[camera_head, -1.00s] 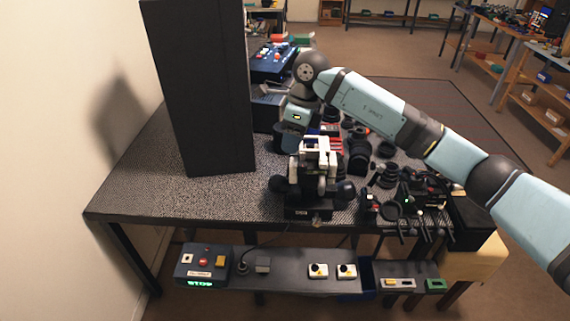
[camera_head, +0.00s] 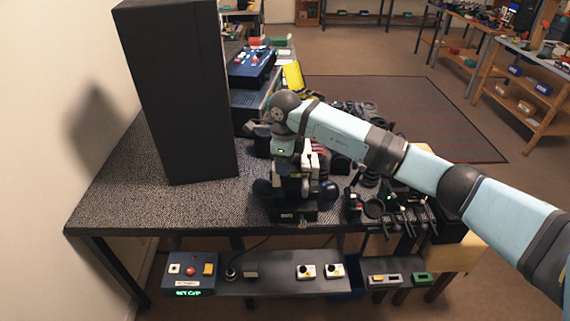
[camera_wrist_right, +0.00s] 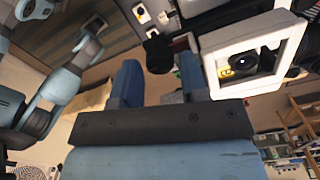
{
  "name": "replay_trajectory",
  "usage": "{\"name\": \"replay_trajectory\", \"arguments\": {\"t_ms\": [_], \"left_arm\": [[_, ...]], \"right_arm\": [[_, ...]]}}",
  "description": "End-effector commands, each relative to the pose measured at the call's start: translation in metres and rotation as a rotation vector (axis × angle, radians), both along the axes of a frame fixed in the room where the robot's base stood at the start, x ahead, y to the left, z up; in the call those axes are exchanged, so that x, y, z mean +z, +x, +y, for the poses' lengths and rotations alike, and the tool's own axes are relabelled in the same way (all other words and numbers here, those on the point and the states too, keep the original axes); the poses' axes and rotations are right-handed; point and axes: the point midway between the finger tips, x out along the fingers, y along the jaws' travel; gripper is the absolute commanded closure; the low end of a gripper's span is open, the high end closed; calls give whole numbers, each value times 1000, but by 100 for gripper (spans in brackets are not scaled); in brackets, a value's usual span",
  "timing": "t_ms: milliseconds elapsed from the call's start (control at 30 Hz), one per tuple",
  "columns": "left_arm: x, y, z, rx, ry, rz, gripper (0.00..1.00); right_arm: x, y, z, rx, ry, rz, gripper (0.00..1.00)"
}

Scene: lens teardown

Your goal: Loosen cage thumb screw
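The white-and-black cage rig (camera_head: 292,188) stands upright on a black base near the front edge of the bench. My right gripper (camera_wrist_right: 158,72) points at it from above and behind; in the head view its fingers are mostly hidden by the rig. In the right wrist view its two blue fingers are apart. A small black knob (camera_wrist_right: 158,52), seemingly the cage thumb screw, shows between the fingertips. I cannot tell whether either finger touches it. A white square frame with a dark lens (camera_wrist_right: 240,62) is just right of the fingers. My left gripper is not in view.
A tall black cabinet (camera_head: 180,95) stands left of the rig. Several dark lens parts and tools (camera_head: 385,205) crowd the bench to the right. A lower shelf (camera_head: 240,283) carries a control box (camera_head: 190,272) with lit green text. The bench's left front (camera_head: 130,200) is clear.

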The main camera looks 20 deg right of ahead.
Motion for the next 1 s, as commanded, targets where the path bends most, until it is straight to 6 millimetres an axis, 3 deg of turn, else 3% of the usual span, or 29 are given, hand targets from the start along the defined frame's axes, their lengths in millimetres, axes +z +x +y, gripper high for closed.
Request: {"name": "replay_trajectory", "arguments": {"t_ms": [167, 433, 600, 1000], "left_arm": [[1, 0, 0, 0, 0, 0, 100], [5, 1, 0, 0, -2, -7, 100], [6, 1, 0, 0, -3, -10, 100], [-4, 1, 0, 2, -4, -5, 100]], "right_arm": [[-11, 0, 0, 1, 1, 0, 60], [-13, 0, 0, 1, 1, -1, 60], [-13, 0, 0, 1, 1, -1, 95], [-14, 1, 0, 63, -1, -3, 94]]}}
